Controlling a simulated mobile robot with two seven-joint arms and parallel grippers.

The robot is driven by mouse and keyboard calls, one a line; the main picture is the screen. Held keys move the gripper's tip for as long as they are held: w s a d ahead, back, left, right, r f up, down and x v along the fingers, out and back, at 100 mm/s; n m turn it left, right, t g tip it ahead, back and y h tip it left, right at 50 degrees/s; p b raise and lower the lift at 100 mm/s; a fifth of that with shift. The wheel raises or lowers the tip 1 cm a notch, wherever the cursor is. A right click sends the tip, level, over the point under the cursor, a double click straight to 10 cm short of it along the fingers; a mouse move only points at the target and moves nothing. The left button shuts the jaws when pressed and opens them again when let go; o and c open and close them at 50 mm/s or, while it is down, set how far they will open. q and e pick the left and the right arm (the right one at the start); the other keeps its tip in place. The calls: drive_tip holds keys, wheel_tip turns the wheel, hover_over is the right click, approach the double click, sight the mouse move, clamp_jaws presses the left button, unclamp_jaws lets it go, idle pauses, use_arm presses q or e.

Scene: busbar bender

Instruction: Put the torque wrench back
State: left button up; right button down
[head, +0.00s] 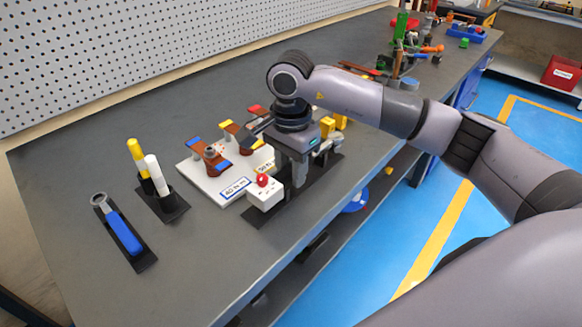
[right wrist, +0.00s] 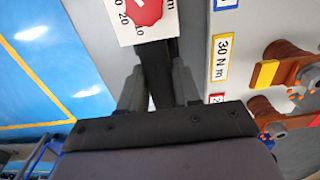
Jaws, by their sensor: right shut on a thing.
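My right gripper (head: 297,178) points down over a black mat (head: 253,217) near the bench's front edge, right beside a white box with a red knob (head: 265,192). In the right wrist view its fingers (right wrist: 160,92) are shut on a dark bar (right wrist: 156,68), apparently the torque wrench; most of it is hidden. Whether it touches the mat I cannot tell. The white box (right wrist: 125,28) shows a number scale there. A blue-handled ring-headed tool (head: 123,232) lies on another black mat at the left. My left gripper is not in view.
A white board (head: 193,172) with copper-coloured busbar joints and torque labels lies left of the gripper. A black holder (head: 169,208) with a yellow and a white marker stands further left. Yellow blocks (head: 334,123) are just behind the gripper. The back left bench is clear.

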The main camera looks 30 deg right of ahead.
drive_tip(key=c, duration=0.8)
unclamp_jaws()
drive_tip(key=shift+r, duration=0.1)
drive_tip(key=shift+r+p, duration=0.55)
drive_tip(key=shift+p, duration=0.15)
wheel_tip(320, 180, up, 12)
